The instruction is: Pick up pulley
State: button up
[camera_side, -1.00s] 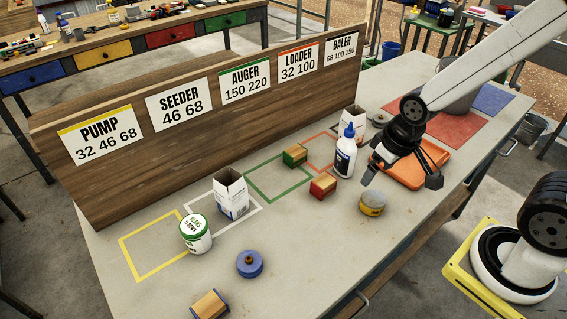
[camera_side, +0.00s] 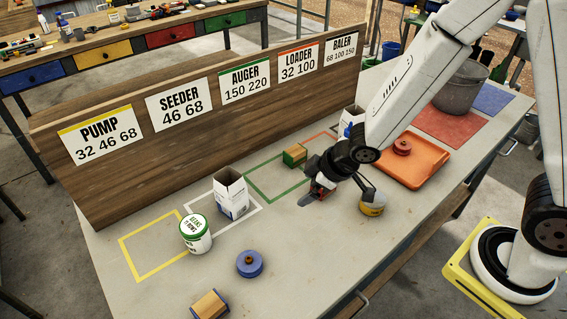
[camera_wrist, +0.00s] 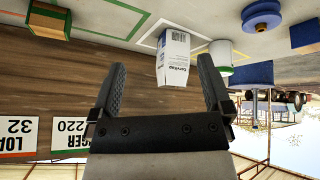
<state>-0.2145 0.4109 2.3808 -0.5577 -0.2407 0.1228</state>
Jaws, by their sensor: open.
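A blue pulley (camera_side: 249,263) lies flat on the bench near its front left. It also shows at the top right of the wrist view (camera_wrist: 262,15). A red pulley (camera_side: 402,146) sits on the orange tray (camera_side: 425,172) at the right. My gripper (camera_side: 342,198) is open and empty over the middle of the bench, apart from both pulleys. In the wrist view my gripper (camera_wrist: 160,63) has its fingers spread, with nothing between them. It partly hides a red-ended block in the side view.
A white carton (camera_side: 231,193) and a green-lidded tin (camera_side: 196,234) stand left. A wood block (camera_side: 210,305) lies at the front edge. A sign board (camera_side: 190,120) walls the back.

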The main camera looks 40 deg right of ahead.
jog(key=a+f+n+y, duration=0.2)
jog(key=a+f+n, duration=0.1)
jog(key=a, duration=0.3)
jog(key=n+g+y, duration=0.2)
jog(key=n+y, duration=0.1)
send_near(250, 258)
jog(key=x, duration=0.3)
jog(key=shift+w+d, duration=0.1)
jog(key=shift+d, duration=0.05)
jog(key=shift+x, duration=1.3)
jog(key=shift+x, duration=2.6)
jog(key=c, duration=1.1)
